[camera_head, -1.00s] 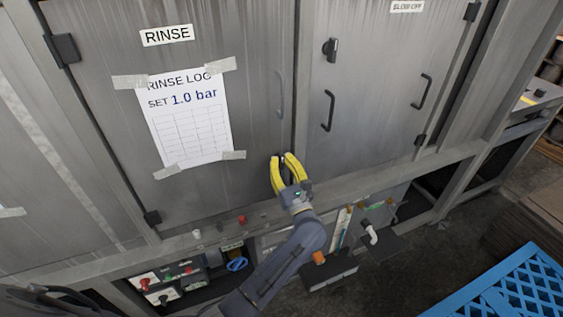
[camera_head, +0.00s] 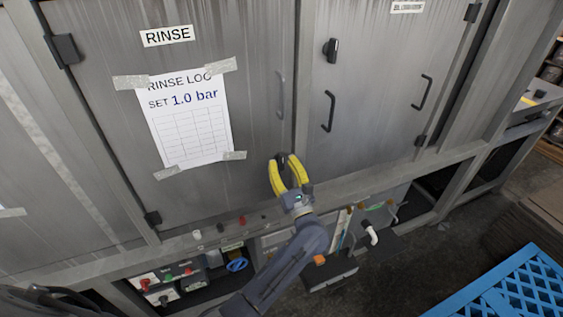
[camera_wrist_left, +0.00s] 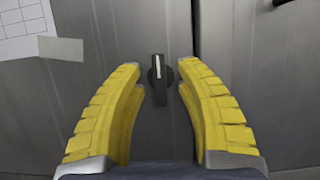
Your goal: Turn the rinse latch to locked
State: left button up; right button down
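The rinse latch (camera_wrist_left: 159,78) is a black rotary knob with a white mark on a round base. It stands upright near the right edge of the RINSE door (camera_head: 100,100), with the white mark at its upper end. In the head view it shows only as a dark spot between the fingertips. My left gripper (camera_head: 284,161) is open, its yellow fingers pointing at the door. In the left wrist view the fingers (camera_wrist_left: 160,68) lie on either side of the knob, with gaps showing on both sides. My right gripper is not in view.
A grey handle (camera_head: 280,95) is above the gripper. The neighbouring door (camera_head: 370,80) has a black knob (camera_head: 331,50) and black handles. A taped log sheet (camera_head: 188,115) is at left. Below is a ledge with small items; a blue crate (camera_head: 525,295) is lower right.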

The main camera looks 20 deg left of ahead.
pick_arm(q)
jog(key=v, duration=1.1)
jog(key=shift+r, duration=0.1)
